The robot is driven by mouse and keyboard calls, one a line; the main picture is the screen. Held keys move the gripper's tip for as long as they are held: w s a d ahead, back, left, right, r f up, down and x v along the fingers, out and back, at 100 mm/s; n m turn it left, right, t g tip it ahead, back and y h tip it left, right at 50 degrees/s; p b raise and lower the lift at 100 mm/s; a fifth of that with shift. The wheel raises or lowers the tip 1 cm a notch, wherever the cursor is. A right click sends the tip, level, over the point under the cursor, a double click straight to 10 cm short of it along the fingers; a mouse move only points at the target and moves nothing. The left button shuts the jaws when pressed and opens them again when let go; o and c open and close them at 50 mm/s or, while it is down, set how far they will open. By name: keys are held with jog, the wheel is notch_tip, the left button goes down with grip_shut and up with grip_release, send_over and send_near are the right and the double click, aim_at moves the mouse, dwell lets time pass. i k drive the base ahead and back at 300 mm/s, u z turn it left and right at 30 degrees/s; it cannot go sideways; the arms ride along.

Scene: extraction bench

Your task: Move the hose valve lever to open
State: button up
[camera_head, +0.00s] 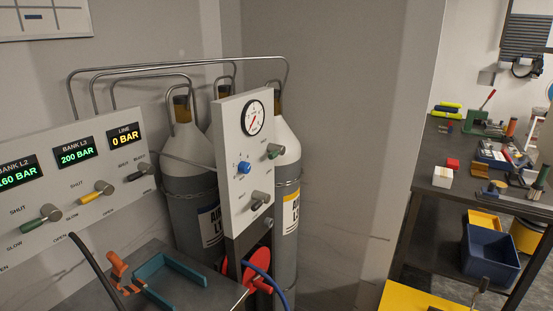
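An upright white panel (231,127) stands in the middle, in front of the gas cylinders. It carries a round gauge (254,118), a blue knob (244,167), a green-handled lever (273,152) and a dark-handled lever (260,199). The small labels on this panel are too small to read, so I cannot tell which lever is the hose valve's. A blue hose (262,273) curves below the panel beside a red reel (232,266). My gripper is not in view.
A left panel (70,188) has several SHUT/SLOW/OPEN levers; its displays read 160, 200 and 0 BAR. A teal tray (168,283) and an orange-black item (119,269) lie on the bench below. Cylinders (190,190) stand behind. A cluttered workbench (420,177) is right.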

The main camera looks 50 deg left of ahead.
aim_at(275, 150)
jog(key=k, duration=1.65)
jog(key=u, duration=0.75)
jog(key=i, duration=1.2)
